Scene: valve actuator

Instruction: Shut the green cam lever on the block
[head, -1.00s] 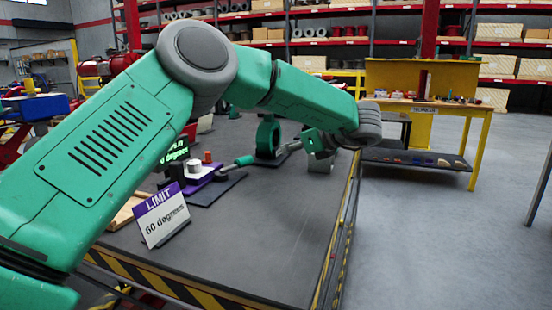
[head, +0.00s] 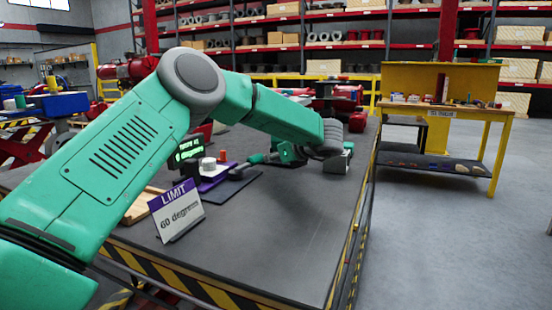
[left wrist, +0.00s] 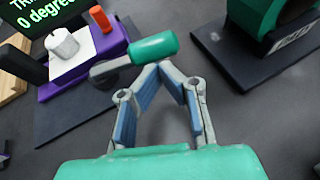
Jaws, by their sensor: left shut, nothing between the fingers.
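The cam lever has a green handle (left wrist: 155,47) on a grey arm (left wrist: 110,69) and sticks out beside the purple block (left wrist: 90,62). In the head view the handle (head: 256,158) lies just left of my gripper. The block (head: 216,174) carries a white cylinder and an orange peg and sits on a dark plate. My left gripper (left wrist: 158,70) is shut and empty, its fingertips close beside the handle in the left wrist view. Whether they touch it I cannot tell. My left gripper also shows in the head view (head: 276,155), partly hidden by its wrist. My right gripper is not in view.
A display with green text (head: 188,150) stands behind the block; its visible part reads "0 degrees". A "LIMIT 60 degrees" sign (head: 176,211) stands in front. A green round fixture (left wrist: 272,22) is at upper right in the wrist view. The bench's front right (head: 290,230) is clear.

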